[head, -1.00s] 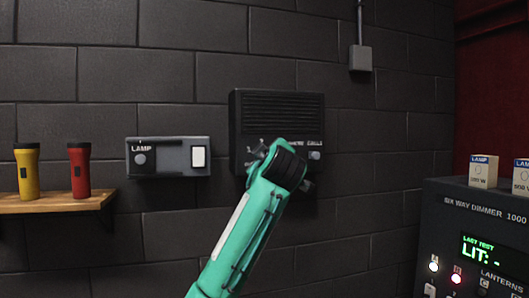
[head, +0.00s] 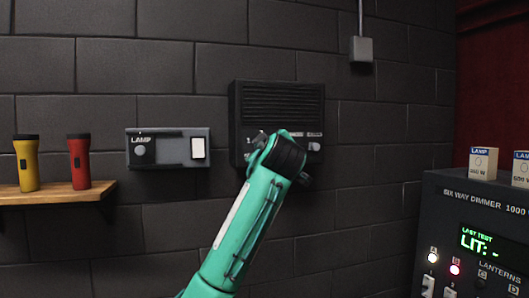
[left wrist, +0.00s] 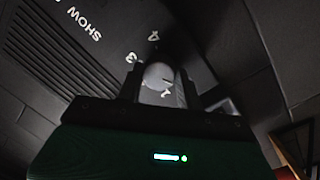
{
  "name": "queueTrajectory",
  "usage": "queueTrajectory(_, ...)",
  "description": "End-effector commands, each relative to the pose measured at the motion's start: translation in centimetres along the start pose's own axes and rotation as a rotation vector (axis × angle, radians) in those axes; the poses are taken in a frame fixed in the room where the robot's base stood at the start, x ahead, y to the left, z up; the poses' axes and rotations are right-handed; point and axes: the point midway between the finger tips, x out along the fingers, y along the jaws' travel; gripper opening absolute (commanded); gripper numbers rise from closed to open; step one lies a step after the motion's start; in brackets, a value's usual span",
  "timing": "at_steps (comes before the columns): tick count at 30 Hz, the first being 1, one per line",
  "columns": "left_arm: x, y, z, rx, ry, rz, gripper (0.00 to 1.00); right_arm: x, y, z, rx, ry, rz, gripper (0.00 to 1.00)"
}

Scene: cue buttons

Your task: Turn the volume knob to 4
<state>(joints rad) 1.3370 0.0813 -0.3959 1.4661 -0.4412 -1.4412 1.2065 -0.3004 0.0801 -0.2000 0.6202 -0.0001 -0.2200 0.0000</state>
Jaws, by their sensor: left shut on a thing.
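The dark speaker box (head: 283,101) with a slatted grille hangs on the wall. My left arm covers its lower part in the head view, so the knob is hidden there. In the left wrist view the round grey volume knob (left wrist: 157,75) sits between the two fingers of my left gripper (left wrist: 160,88), which is shut on it. The numerals 3 and 4 show on the panel around the knob, along with the word SHOW. A pale mark shows on the knob area, but I cannot tell surely which number it points to. My right gripper is not in view.
A lamp panel (head: 168,148) with a white switch is on the wall to the left. A wooden shelf (head: 60,193) holds a yellow torch (head: 27,164) and a red torch (head: 79,163). A dimmer unit (head: 470,225) with lamp boxes on top stands at the right.

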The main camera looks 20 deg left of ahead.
Motion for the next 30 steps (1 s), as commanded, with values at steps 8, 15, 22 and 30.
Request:
queueTrajectory(8,-0.1,0.0,0.1,0.214,-0.021,-0.017,0.14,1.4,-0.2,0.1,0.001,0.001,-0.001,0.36)
queueTrajectory(15,0.0,0.1,0.0,0.441,-0.041,-0.039,0.14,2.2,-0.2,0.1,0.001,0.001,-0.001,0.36)
queueTrajectory(22,0.0,0.2,-0.1,0.658,-0.06,-0.058,0.14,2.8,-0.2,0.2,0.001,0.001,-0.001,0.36)
queueTrajectory(30,0.0,0.3,-0.2,0.913,-0.082,-0.082,0.14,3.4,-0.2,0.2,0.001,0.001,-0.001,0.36)
